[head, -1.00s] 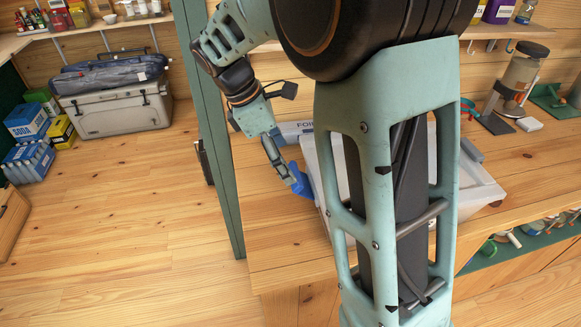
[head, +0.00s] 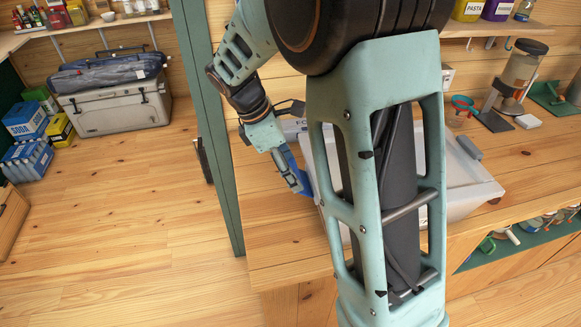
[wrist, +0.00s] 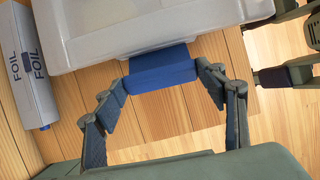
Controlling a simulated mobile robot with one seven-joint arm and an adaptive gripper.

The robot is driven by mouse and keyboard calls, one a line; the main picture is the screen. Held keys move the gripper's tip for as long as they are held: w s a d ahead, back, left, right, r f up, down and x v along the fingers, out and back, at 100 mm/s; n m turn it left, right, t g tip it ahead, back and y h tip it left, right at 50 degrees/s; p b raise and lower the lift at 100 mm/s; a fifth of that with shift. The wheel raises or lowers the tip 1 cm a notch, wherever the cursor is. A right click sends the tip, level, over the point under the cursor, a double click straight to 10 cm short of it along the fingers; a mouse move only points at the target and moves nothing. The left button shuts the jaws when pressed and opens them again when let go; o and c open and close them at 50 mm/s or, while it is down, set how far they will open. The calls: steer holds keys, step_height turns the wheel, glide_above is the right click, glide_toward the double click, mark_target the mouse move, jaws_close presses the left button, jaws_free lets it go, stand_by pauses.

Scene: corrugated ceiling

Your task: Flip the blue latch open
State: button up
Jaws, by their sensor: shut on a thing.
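The blue latch (wrist: 163,78) is a block on the near edge of a grey-white lidded box (wrist: 150,27) in the wrist view. It juts out from the box rim, with its broad face toward the camera. My gripper (wrist: 163,84) has one finger at each side of the latch and is shut on it. In the head view my gripper (head: 298,183) reaches down to the box's left side, where some blue shows by the fingers. The fingers and my arm hide part of the latch and much of the box (head: 462,185) there.
The box stands on a wooden counter (head: 280,240), near its edge. A FOIL carton (wrist: 30,75) lies left of it in the wrist view. A green post (head: 213,140) stands left of my arm. Jars and tools stand at the right.

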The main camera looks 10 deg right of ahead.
steer(key=shift+c, duration=0.5)
steer(key=shift+a, duration=0.1)
steer(key=shift+w+a+f+h+b, duration=0.15)
steer(key=shift+a+f+h, duration=0.35)
steer(key=shift+h, duration=0.55)
steer(key=shift+s+a+f+h+b, duration=0.1)
steer(key=shift+a+f+h, duration=0.35)
steer(key=shift+h, duration=0.65)
steer(key=shift+w+a+f+h+b, duration=0.15)
steer(key=shift+a+f+h, duration=0.2)
steer(key=shift+f+h, duration=0.5)
steer(key=shift+s+r+h, duration=0.1)
steer(key=shift+r+h, duration=0.05)
steer(key=shift+h, duration=0.15)
steer(key=o, duration=1.2)
steer(key=shift+c, duration=0.2)
steer(key=shift+a, duration=0.1)
steer(key=v, duration=1.1)
steer(key=shift+a+r, duration=0.3)
